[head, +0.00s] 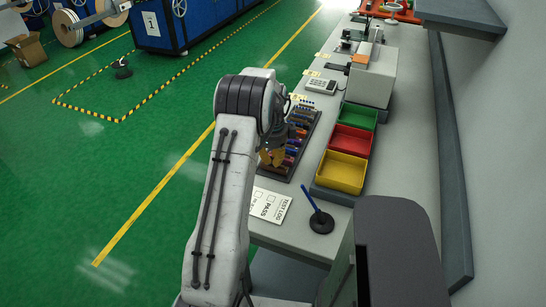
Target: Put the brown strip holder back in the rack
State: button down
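The rack (314,127) is a dark tray with a row of small coloured holders, on the bench's left edge. My gripper (272,158) is at the near left part of the rack, partly hidden by my own arm. Its golden-brown finger parts show, pointing down over or beside the rack. I cannot tell whether they are open or shut, or whether something is between them. I cannot pick out the brown strip holder for sure among the small dark, red, blue and orange shapes there.
Yellow (342,173), red (351,140) and green (360,116) bins stand right of the rack. A test log sheet (268,204) and a pen in a round black stand (321,222) lie nearer. A calculator-like device (321,86) and a grey box (373,77) are farther back.

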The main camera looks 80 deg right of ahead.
jog(key=shift+f, duration=0.25)
jog(key=c, duration=1.4)
grip_release()
